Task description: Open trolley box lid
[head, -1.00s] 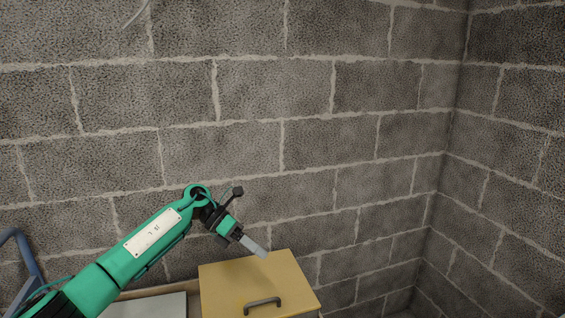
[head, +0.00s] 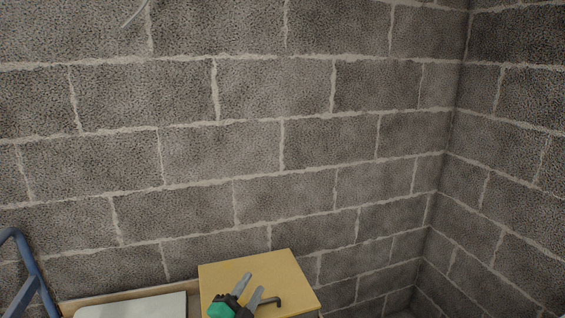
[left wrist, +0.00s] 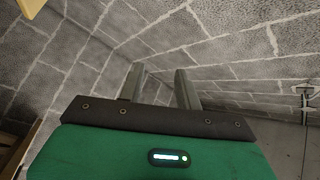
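The trolley box lid is a flat yellow panel (head: 290,270) at the bottom middle of the head view, and it looks closed. A dark bar handle (head: 272,302) stands on it near its front edge. My left gripper (head: 253,283) is over the lid, just left of the handle, and hides part of it. Its two grey fingers are apart with nothing between them. They also show spread in the left wrist view (left wrist: 160,85). I cannot tell whether a finger touches the handle. My right gripper is out of view.
A pale grey panel (head: 135,305) in a wooden-edged surround lies left of the lid. A blue tube frame (head: 28,265) stands at the far left. Grey block walls (head: 280,150) close off the back and right side. A yellow edge (left wrist: 31,7) shows in the left wrist view.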

